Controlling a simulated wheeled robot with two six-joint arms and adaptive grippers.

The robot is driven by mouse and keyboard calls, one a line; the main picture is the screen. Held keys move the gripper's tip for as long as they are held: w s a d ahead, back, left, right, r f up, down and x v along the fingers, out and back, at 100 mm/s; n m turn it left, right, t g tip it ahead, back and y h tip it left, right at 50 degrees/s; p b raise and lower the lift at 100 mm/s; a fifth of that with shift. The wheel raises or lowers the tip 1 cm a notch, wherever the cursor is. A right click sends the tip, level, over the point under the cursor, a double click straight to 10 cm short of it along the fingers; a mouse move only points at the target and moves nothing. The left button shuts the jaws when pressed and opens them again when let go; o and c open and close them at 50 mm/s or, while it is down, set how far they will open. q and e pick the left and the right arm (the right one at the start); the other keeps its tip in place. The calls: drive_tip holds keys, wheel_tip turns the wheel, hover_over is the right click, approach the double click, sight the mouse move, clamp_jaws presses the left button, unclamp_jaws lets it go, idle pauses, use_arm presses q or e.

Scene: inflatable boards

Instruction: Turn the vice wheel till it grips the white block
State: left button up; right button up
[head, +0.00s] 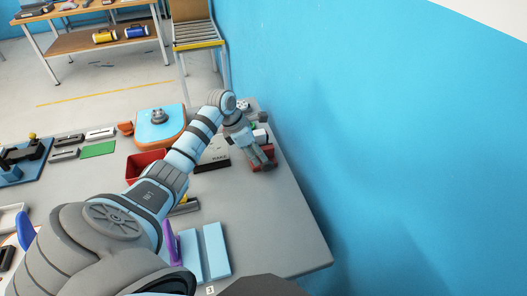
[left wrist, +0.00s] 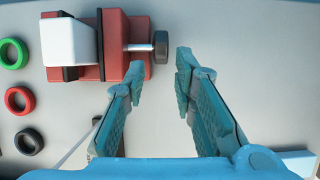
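The red vice (left wrist: 122,70) lies at the top left of the left wrist view, with the white block (left wrist: 68,43) between its jaws. I cannot tell whether the moving jaw touches the block. A metal screw runs right from the vice to the dark vice wheel (left wrist: 160,47). My left gripper (left wrist: 161,72) is open and empty, its fingertips either side of the wheel's line and just short of it. In the head view my left gripper (head: 262,160) reaches down over the vice at the table's far right and partly hides it. My right gripper is not in view.
Green (left wrist: 14,54), red (left wrist: 20,100) and black (left wrist: 28,142) rings lie left of the vice. A red bin (head: 146,166) and an orange-and-blue box (head: 160,126) stand left of my arm. A blue wall (head: 400,150) rises beyond the table's right edge.

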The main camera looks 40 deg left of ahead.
sight(264, 164)
use_arm(q)
drive_tip(key=b+x, duration=0.1)
drive_tip(key=x, duration=0.5)
drive_tip(key=shift+c, duration=0.6)
